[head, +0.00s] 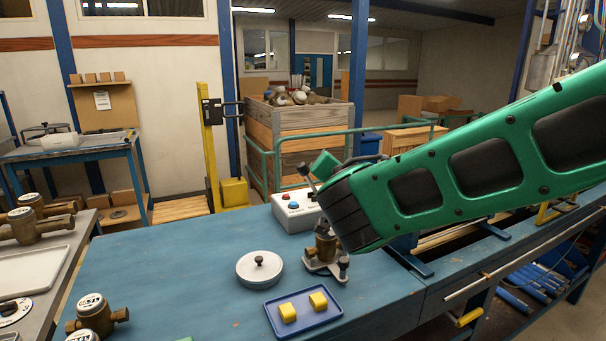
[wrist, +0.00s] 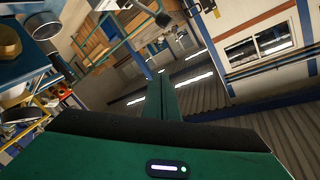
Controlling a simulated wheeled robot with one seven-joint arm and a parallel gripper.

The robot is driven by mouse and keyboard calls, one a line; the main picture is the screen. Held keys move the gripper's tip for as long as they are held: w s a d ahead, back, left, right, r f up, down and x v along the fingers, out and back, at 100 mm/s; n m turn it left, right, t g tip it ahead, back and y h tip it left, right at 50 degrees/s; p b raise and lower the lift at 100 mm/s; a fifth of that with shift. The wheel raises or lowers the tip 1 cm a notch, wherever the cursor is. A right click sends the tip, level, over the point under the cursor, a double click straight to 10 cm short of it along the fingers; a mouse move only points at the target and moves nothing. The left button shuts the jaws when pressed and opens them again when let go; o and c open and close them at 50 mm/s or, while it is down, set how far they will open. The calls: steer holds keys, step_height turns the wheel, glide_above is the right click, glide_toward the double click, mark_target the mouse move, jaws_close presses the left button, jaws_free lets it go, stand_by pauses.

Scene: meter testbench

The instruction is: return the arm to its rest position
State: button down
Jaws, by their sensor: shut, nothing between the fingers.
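My green arm reaches in from the right in the head view, raised over the blue bench (head: 160,262). Its dark end hides part of the bench and the things behind it. My gripper (wrist: 162,78) shows in the wrist view as narrow green fingers together, with nothing between them. The wrist view is steeply tilted, and the fingers point toward the far wall and ceiling lights, clear of any object. In the head view the gripper is mostly hidden behind the arm.
A brass meter in a clamp stand (head: 325,250) is just below the arm's end. Near it are a control box (head: 295,212), a round white lid (head: 259,268) and a blue tray (head: 310,323) with yellow blocks. Brass meters (head: 92,312) stand front left. The bench's left middle is clear.

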steer(key=s+d+f+m+g+h, duration=0.1)
steer(key=d+f+g+h, duration=0.15)
steer(key=d, duration=0.75)
steer(key=s+d+f+g+h, duration=0.2)
steer(key=d+f, duration=0.2)
steer(key=d, duration=0.5)
steer(key=s+d+f+g, duration=0.3)
steer(key=s+d+f, duration=0.1)
steer(key=s+d, duration=0.3)
steer(key=s+d+f+g, duration=0.35)
steer(key=s+d, duration=0.25)
steer(key=d, duration=0.2)
steer(key=s+f+n+g+y, duration=0.1)
steer(key=s+f+g+y, duration=0.1)
steer(key=s, duration=1)
steer(key=s+f+n+g+y, duration=0.1)
steer(key=s+f+g+y, duration=0.1)
steer(key=s, duration=1)
steer(key=shift+f+g, duration=0.85)
steer(key=shift+g, duration=0.15)
steer(key=shift+w+f, duration=0.25)
steer(key=shift+w, duration=0.4)
